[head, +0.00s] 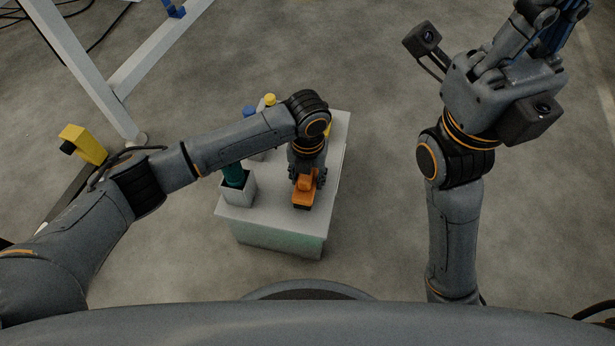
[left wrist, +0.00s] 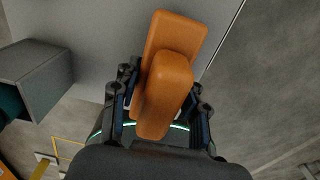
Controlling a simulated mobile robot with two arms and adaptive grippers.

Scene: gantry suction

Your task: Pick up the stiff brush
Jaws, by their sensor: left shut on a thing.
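The stiff brush (head: 304,191) has an orange body and a dark lower edge in the head view. It is over the near part of the grey cabinet top (head: 270,205). My left gripper (head: 307,178) comes down from above and is shut on it. In the left wrist view, the orange brush (left wrist: 170,70) sits between the two fingers of my left gripper (left wrist: 165,82). I cannot tell whether the brush touches the top. My right gripper (head: 535,35) is raised at the upper right, away from the cabinet, with its fingertips partly cut off.
A grey square holder (head: 237,190) with a teal item (head: 233,174) stands left of the brush. Blue and yellow items (head: 269,100) show at the far end, partly hidden by my left arm. A white frame (head: 100,75) stands at the left. The floor right of the cabinet is clear.

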